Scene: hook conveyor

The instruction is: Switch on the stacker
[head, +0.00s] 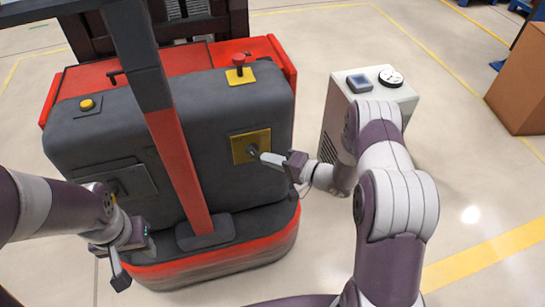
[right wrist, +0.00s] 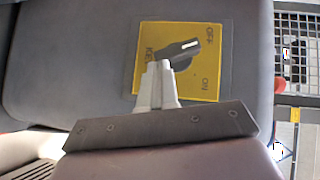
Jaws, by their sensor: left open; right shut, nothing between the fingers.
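The stacker (head: 85,140) is a dark grey and red machine in the left half of the head view. Its yellow key panel (head: 237,151) is on the grey body's right side. In the right wrist view the panel (right wrist: 150,82) reads KEY, OFF and ON. Its black knob (right wrist: 176,54) has its white-marked end slanting up-right, towards OFF. My right gripper (head: 266,157) is shut and empty, with fingertips (right wrist: 158,68) at the knob's lower left; I cannot tell if they touch it. My left gripper (head: 130,262) is open beside the stacker's lower left.
A red mushroom button (head: 238,60) stands on the stacker's top, and a yellow button (head: 87,104) is at its left. A red and dark post (head: 175,150) rises in front. A pale cabinet (head: 340,110) stands to the right, with a cardboard box (head: 522,85) beyond.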

